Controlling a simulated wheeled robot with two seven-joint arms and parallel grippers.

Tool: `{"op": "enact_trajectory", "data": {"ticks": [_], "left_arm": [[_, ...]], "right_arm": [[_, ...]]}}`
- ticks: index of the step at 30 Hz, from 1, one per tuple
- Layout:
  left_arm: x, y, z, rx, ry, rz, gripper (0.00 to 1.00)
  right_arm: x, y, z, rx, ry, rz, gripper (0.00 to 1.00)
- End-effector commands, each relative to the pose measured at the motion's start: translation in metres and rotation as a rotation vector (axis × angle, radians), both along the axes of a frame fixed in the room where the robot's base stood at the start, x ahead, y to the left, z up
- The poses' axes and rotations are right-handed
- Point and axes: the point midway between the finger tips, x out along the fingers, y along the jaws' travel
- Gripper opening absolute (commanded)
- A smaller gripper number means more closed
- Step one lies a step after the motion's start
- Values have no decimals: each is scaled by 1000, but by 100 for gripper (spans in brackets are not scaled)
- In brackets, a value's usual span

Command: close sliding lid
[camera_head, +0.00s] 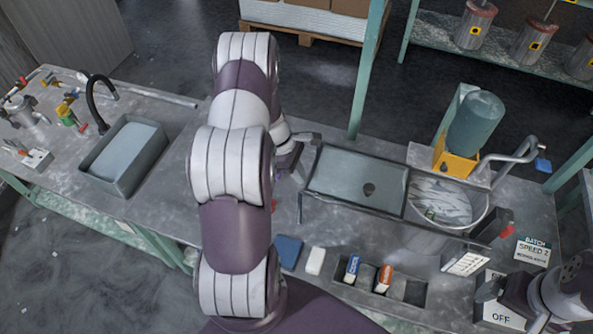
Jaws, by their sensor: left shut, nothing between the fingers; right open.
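The sliding lid (345,172) looks like a flat grey-green panel with a dark round knob or hole, lying in a dark rectangular frame on the bench. A round metal basin (455,196) stands just right of it, its top largely uncovered, with pale material and a small greenish item inside. My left gripper (305,137) is shut and empty at the lid's upper left corner; I cannot tell whether it touches the frame. My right gripper (487,296) is open at the lower right, near the control panel and away from the lid.
A yellow-based dispenser with a blue-green jar (475,125) and a bent metal pipe (512,158) stand behind the basin. A tray (408,289) with small bottles, a white block (315,261) and a blue block (288,252) lie in front. A sink (103,180) is at left.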

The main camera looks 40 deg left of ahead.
Motion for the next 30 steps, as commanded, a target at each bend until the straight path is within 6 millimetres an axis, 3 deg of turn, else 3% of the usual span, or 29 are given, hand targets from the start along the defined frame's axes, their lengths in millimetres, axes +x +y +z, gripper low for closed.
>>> {"op": "enact_trajectory", "data": {"ticks": [8,24,30], "left_arm": [[7,-20,0,0,-1,-4,0],[52,-167,1,0,0,-6,0],[65,-208,1,0,1,-4,0]], "right_arm": [[0,0,0,0,0,0,93],[0,0,0,0,0,0,93],[0,0,4,0,0,0,93]]}}
